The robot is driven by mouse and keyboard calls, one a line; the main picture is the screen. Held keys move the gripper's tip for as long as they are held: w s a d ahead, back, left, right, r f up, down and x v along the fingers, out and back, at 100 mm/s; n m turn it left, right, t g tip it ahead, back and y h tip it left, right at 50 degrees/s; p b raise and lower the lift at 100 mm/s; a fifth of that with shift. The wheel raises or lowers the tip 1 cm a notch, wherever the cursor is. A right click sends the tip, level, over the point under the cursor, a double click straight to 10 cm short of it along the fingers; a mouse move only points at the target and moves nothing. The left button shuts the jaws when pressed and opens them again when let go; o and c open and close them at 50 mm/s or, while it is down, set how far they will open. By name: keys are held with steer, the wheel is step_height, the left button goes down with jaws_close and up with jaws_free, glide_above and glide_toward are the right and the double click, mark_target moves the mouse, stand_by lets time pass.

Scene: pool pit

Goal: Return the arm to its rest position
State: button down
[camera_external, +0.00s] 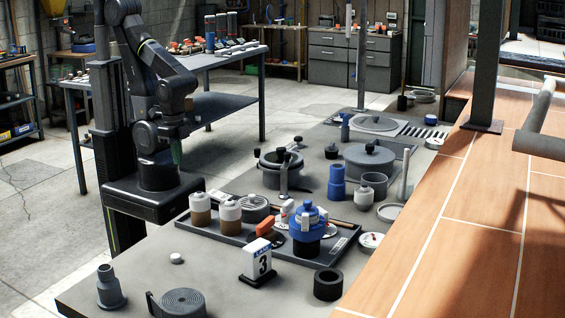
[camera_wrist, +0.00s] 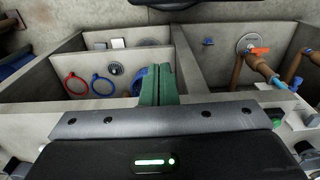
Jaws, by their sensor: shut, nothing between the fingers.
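My arm (camera_external: 152,75) is folded down close to its column at the left of the external view.
The worktop (camera_external: 140,265) holds a black tray (camera_external: 230,233), a blue-topped device (camera_external: 306,222) and a lidded grey pot (camera_external: 369,162). A workbench (camera_external: 225,62) stands behind. The wrist view shows red (camera_wrist: 76,84) and blue rings (camera_wrist: 103,84) and an orange-handled valve (camera_wrist: 259,50).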

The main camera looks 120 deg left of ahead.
steer(key=s+f+g, duration=0.1)
steer(key=s+f, duration=0.2)
steer(key=s, duration=0.4)
steer(key=shift+a+f, duration=0.3)
steer(key=shift+a, duration=0.05)
steer(key=shift+s, duration=0.1)
